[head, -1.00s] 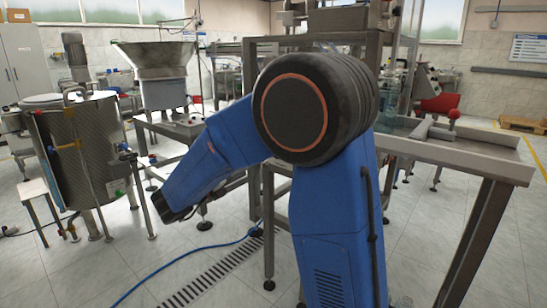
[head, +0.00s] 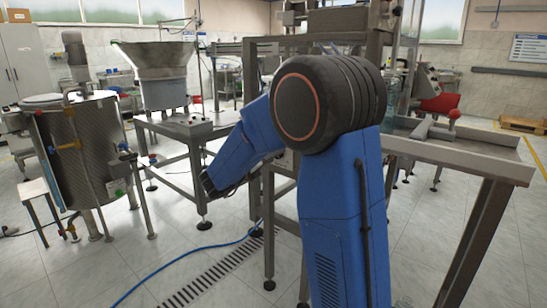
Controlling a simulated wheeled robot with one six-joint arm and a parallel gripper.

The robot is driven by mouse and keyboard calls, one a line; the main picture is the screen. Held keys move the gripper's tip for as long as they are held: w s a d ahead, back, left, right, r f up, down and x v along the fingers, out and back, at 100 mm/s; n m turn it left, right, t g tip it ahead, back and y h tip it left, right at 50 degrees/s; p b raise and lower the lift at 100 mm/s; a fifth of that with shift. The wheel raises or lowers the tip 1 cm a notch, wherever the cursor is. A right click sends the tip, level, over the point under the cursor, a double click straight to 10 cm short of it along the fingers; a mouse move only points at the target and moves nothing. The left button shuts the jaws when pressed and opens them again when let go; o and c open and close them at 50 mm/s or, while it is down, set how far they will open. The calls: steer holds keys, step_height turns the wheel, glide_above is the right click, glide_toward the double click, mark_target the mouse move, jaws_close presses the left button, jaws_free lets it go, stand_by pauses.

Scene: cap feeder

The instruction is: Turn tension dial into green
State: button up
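I cannot make out a tension dial or a green zone in this view. The cap feeder, a steel hopper (head: 157,58) on a drum, stands on a metal table (head: 180,128) left of centre. A small unit (head: 194,120) with tiny knobs sits on that table, too small to read. My blue arm rises at right of centre and bends down to the left, its dark end in front of the table's legs. My gripper's fingers do not show, so I cannot see their state or whether they hold anything.
A steel tank (head: 90,150) with hoses stands at left. A steel conveyor table (head: 462,153) is close on the right. A metal frame (head: 262,205) stands behind my arm. A blue hose (head: 180,258) and a floor grate (head: 215,272) lie on the open tiled floor.

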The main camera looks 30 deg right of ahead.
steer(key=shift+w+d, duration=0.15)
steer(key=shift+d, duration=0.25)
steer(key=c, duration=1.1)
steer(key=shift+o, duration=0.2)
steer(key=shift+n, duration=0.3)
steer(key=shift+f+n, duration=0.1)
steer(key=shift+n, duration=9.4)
